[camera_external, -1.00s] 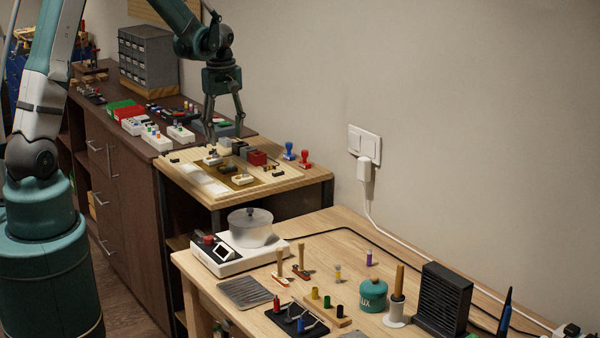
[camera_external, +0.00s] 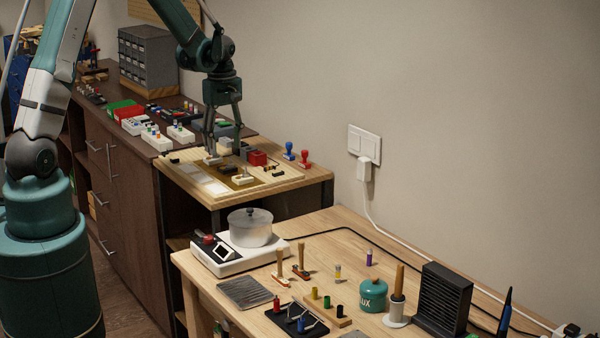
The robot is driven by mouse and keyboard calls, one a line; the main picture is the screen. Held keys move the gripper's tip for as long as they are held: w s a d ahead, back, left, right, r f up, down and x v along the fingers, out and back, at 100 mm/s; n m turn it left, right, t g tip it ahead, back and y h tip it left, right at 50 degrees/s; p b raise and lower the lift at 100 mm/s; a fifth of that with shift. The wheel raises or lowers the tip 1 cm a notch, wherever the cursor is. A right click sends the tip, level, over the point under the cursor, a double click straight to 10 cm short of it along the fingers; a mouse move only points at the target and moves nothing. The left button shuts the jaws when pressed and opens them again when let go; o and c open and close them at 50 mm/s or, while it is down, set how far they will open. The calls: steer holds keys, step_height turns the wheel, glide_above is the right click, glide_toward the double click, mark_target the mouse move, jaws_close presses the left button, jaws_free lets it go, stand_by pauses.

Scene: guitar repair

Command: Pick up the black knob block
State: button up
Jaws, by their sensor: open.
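My gripper (camera_external: 224,151) is open, with its fingers pointing down, low over the board (camera_external: 209,189) on the light wooden table. A small cream block with a dark top (camera_external: 212,161) lies by the left fingertip; I cannot tell whether they touch. Another cream block with a darker top (camera_external: 243,179) stands apart from the fingers, nearer the front of the board. The picture is too small to tell which of them is the black knob block. The fingers partly hide the pale and dark blocks at the back of the board.
Blue (camera_external: 289,151) and red (camera_external: 305,158) stamp-like pieces stand at the table's right. A hot plate with a pot (camera_external: 250,228) stands on the nearer table. The wall is close behind.

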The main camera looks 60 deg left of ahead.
mark_target(226, 166)
steer(key=shift+f, duration=0.5)
steer(key=shift+f, duration=0.1)
steer(key=shift+d+f, duration=0.1)
steer(key=shift+f, duration=2.4)
steer(key=shift+c, duration=0.2)
steer(key=c, duration=0.9)
